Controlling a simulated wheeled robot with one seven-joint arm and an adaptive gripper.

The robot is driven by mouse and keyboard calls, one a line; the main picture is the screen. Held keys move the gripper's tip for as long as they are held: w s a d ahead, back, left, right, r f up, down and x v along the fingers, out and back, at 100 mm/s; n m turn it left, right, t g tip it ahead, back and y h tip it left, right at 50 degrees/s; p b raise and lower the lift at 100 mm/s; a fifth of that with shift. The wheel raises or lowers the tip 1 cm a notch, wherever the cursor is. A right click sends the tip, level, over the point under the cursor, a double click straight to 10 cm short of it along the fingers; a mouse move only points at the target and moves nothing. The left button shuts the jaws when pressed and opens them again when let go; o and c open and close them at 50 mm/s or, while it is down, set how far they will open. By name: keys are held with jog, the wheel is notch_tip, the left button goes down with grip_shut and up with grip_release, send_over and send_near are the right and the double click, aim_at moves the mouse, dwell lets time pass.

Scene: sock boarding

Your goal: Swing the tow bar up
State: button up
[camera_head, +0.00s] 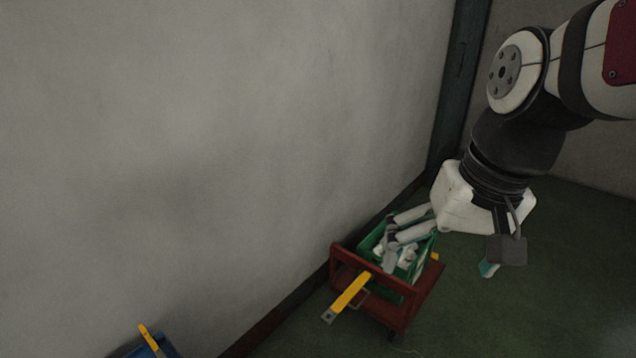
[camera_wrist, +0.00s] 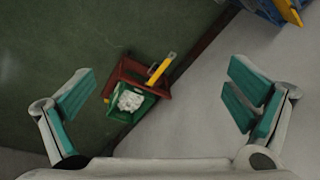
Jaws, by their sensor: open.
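The yellow tow bar (camera_head: 348,297) is on the near end of a small red cart (camera_head: 414,298). It slants out and down towards the lower left in the head view, its grey tip free. In the wrist view the tow bar (camera_wrist: 161,68) and the cart (camera_wrist: 121,76) show small, between my fingers and well beyond them. My gripper (camera_wrist: 160,75) is open and empty, with its teal finger pads wide apart.
A green crate (camera_head: 375,240) of white and grey items sits on the cart. The cart stands close to the pale wall (camera_head: 200,150). A blue object with a yellow bar (camera_head: 148,338) is at the lower left. Green floor (camera_head: 530,310) to the right is clear.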

jog(key=w+d+f+m+g+y+b, duration=0.1)
jog(key=w+d+f+m+y+b, duration=0.2)
jog(key=w+f, duration=0.7)
jog(key=w+f+m+y+b, duration=0.3)
jog(key=w+f+b, duration=0.2)
jog(key=w+f, duration=0.5)
jog(key=w+d+f+m+g+y+b, duration=0.1)
jog(key=w+d+f+m+y+b, duration=0.2)
jog(key=w+f, duration=0.7)
jog(key=w+d+f+m+t+y+b, duration=0.1)
jog(key=d+f+m+t+y+b, duration=0.15)
jog(key=f, duration=0.65)
jog(key=w+d+f+m+t+y+b, duration=0.1)
jog(key=w+f+m+t+b, duration=0.2)
jog(key=f, duration=0.7)
jog(key=m+t+b, duration=0.7)
jog(key=m+b, duration=0.2)
jog(key=m, duration=0.1)
send_near(363, 300)
jog(key=shift+h, duration=0.35)
jog(key=x, duration=1)
jog(key=shift+f, duration=0.1)
